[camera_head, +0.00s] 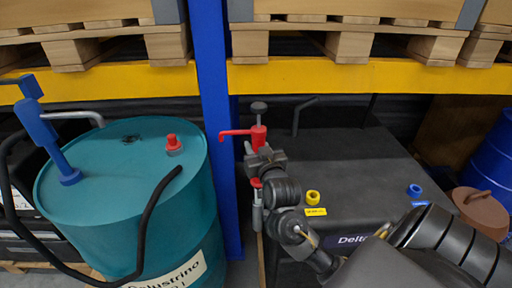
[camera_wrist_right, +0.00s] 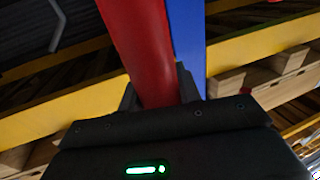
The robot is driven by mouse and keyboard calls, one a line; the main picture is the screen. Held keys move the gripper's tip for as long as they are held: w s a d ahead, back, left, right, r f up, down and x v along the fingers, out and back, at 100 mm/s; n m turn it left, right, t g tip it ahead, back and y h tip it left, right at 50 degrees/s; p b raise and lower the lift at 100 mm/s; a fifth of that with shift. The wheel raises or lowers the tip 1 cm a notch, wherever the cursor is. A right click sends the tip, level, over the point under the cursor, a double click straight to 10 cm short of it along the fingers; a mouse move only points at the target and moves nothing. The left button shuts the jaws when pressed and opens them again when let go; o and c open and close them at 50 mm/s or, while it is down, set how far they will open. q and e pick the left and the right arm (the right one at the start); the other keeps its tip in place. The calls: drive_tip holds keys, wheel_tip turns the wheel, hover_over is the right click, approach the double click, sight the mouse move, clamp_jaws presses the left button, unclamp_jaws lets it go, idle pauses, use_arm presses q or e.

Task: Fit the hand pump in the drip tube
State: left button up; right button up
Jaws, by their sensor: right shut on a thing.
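The red hand pump (camera_head: 258,134) stands roughly upright at the left edge of the black tank, with a black knob on top and a red spout pointing left. My right gripper (camera_head: 262,160) is shut around its red body. The right wrist view shows the red body (camera_wrist_right: 139,45) between the fingers. Below the gripper a short red part (camera_head: 257,183) shows, then a grey tube (camera_head: 257,215) beside the tank's left side. I cannot tell whether this grey tube is the drip tube or part of the pump. My left gripper is out of view.
The black tank (camera_head: 358,165) has a yellow ring (camera_head: 313,197) and a blue ring (camera_head: 414,190) on top. A teal drum (camera_head: 118,147) carries a blue pump (camera_head: 45,140), a red cap (camera_head: 173,143) and a black hose. A blue rack post (camera_head: 215,90) stands close behind the pump.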

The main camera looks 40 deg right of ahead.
drive_tip(key=shift+f+b, duration=2.3)
drive_tip(key=shift+f, duration=2.15)
idle(3.6)
